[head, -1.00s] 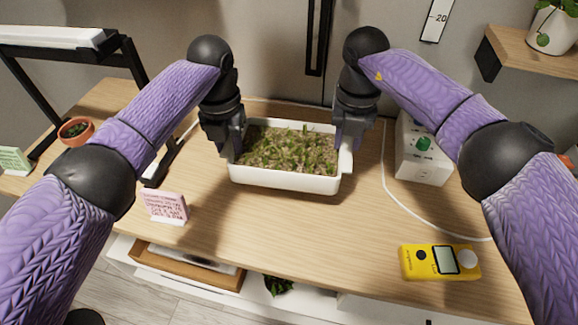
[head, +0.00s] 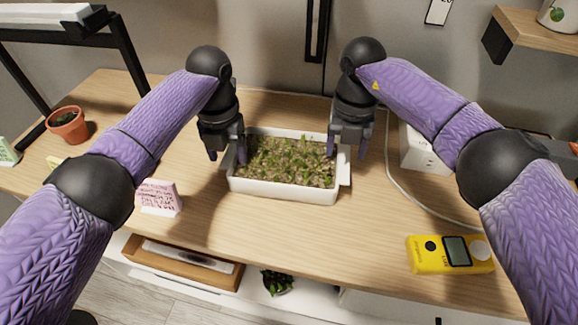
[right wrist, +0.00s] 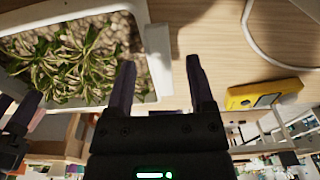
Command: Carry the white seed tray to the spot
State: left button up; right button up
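The white seed tray (head: 285,191), filled with soil and small green seedlings, sits level on the wooden table in the head view. In the right wrist view, its white end wall and handle (right wrist: 158,62) show. My left gripper (head: 227,154) is at the tray's left end, fingers spread, one outside and one inside the rim. My right gripper (head: 347,148) is at the right end. In the right wrist view it is open (right wrist: 160,85), with the tray's end handle between its fingers. No marked spot can be made out; the tray hides the table under it.
A pink card (head: 160,197) stands front left of the tray. A yellow meter (head: 450,255) lies front right. A white box (head: 422,150) and a white cable are to the right. A potted plant (head: 67,125) stands far left. Table in front of the tray is clear.

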jog(key=shift+w+r, duration=0.1)
jog(key=shift+r, duration=0.15)
pick_arm(q)
notch_tip(320, 180, up, 12)
jog(key=shift+w, duration=0.4)
pick_arm(e)
notch_tip(320, 180, up, 12)
jog(key=shift+w+f, duration=0.25)
jog(key=shift+w, duration=0.1)
